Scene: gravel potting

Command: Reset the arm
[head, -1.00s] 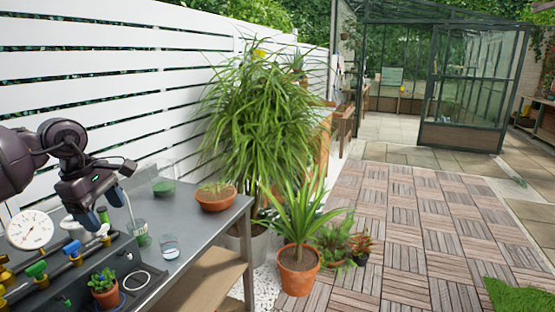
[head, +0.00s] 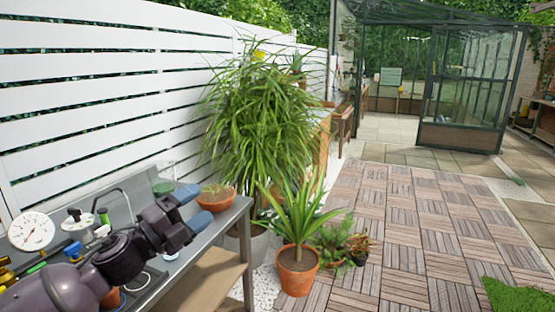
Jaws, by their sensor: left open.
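My left arm comes in from the lower left and reaches over the grey bench (head: 228,222). My left gripper (head: 197,207) is open and points right, with its two blue-grey fingertips apart and nothing seen between them. The fingertips show just in front of a terracotta bowl with a small plant (head: 217,192); I cannot tell whether they touch it. A glass container with green contents (head: 163,187) is partly visible behind the gripper. My arm hides the middle of the bench, and the small potted cactus there is mostly covered. My right gripper is not in view.
A round white gauge (head: 31,231) and valves stand at the bench's left. A white slatted fence (head: 110,100) runs behind. A tall leafy plant (head: 262,130) and a terracotta pot (head: 298,272) stand right of the bench. The tiled floor (head: 410,240) is open.

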